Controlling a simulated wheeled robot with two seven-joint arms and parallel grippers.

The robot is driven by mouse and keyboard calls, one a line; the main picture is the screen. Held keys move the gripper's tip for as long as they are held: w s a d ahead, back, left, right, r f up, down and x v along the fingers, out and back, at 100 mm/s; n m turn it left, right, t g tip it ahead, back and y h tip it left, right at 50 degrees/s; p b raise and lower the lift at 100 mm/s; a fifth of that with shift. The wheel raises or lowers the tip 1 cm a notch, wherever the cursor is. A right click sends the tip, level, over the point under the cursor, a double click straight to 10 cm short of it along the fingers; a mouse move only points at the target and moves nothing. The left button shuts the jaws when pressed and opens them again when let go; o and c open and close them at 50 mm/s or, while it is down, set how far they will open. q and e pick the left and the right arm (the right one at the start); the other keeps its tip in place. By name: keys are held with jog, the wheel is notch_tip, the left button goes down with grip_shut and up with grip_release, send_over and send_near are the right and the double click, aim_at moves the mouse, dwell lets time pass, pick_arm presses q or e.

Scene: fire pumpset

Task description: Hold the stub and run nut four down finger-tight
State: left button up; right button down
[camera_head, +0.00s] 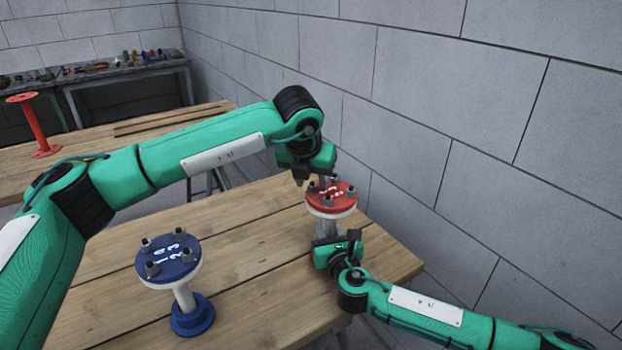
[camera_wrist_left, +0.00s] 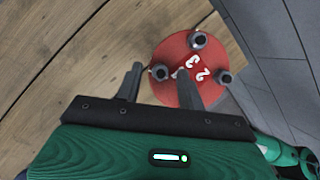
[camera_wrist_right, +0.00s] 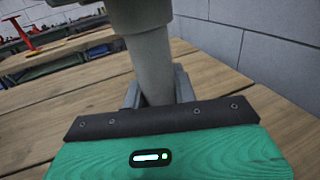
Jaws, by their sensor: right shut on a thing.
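The stub has a round red flange (camera_head: 338,196) on a grey pipe and stands on the wooden bench. Dark nuts on studs stick up around white digits; three show in the left wrist view, at the back (camera_wrist_left: 197,40), left (camera_wrist_left: 160,72) and right (camera_wrist_left: 223,77). Any nut behind the finger is hidden there. My left gripper (camera_head: 300,180) points down just above the flange's left edge. Its fingers (camera_wrist_left: 160,85) are apart, with nothing seen held between them. My right gripper (camera_head: 327,235) is shut on the stub's pipe (camera_wrist_right: 154,62), below the flange.
A blue flanged stub (camera_head: 170,258) with several nuts stands on the bench (camera_head: 250,245), left of the red one. A red spool-like stand (camera_head: 34,125) is on the far bench. A grey block wall (camera_head: 440,110) runs close behind and right of the red stub.

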pick_arm(q)
grip_shut()
